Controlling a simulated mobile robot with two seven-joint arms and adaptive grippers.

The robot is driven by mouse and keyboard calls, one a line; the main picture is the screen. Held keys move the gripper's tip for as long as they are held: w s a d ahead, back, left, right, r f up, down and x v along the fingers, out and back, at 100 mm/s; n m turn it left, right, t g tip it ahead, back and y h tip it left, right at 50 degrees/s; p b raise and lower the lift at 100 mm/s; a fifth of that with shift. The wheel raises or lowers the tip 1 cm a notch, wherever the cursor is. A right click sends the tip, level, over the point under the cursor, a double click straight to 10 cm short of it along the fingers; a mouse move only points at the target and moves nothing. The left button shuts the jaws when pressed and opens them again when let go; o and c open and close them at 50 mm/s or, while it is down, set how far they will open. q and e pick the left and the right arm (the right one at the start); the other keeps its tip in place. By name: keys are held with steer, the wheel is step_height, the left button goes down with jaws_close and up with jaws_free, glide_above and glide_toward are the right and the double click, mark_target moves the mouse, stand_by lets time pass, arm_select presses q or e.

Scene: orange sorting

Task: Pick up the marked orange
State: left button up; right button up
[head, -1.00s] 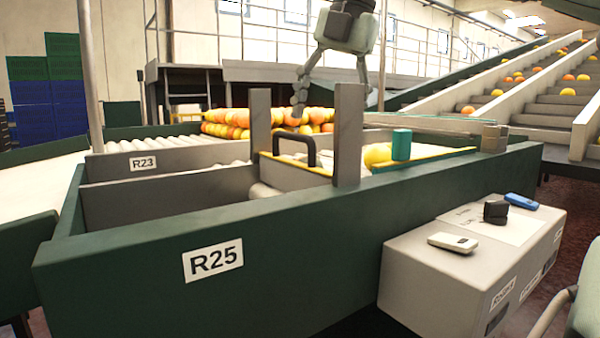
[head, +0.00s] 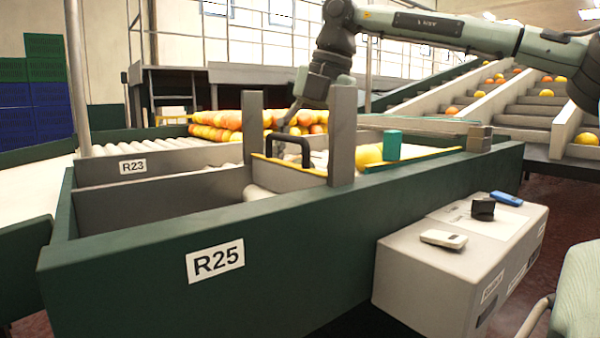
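Many more oranges (head: 215,130) lie piled in a row behind the bin. My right gripper (head: 296,122) hangs pointing down behind the black handle, left of the right grey post. One finger shows; the other is hidden behind the post, so its opening and anything between the fingers cannot be told. My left gripper is not in view.
Two grey posts (head: 342,135) and a black handle (head: 290,147) stand close around my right gripper. A green cylinder (head: 392,146) stands on the yellow-edged ledge. A grey box (head: 400,270) with small devices stands at front right.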

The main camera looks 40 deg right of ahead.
steer(key=c, duration=1.2)
steer(key=shift+c, duration=0.4)
steer(key=shift+r, duration=0.15)
